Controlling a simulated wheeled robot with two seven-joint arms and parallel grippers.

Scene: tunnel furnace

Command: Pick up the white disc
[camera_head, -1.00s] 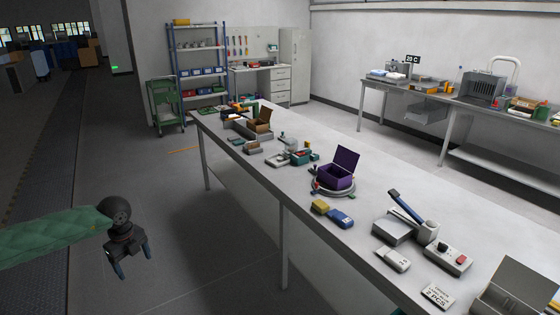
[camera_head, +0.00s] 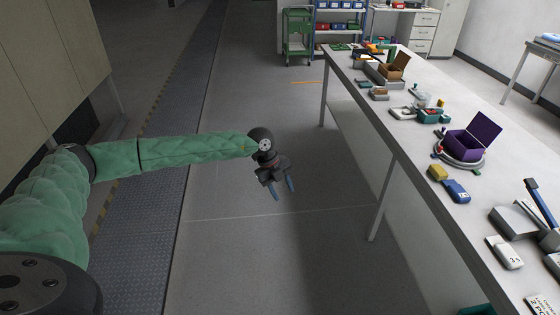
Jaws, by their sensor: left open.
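I cannot make out a separate white disc in the head view. A round pale grey base or ring (camera_head: 446,157) lies around the foot of an open purple box (camera_head: 464,144) on the long table; I cannot tell if it is a disc. My left gripper (camera_head: 284,189) hangs over the floor to the left of the table, fingers apart and empty, pointing down. It is well clear of the table and everything on it. My right gripper is out of view.
The long white table (camera_head: 420,165) runs along the right, its legs standing on the floor. A yellow block (camera_head: 437,173), a blue block (camera_head: 457,191) and a grey device (camera_head: 505,252) lie near its edge. A green cart (camera_head: 297,36) stands at the back. The floor between is clear.

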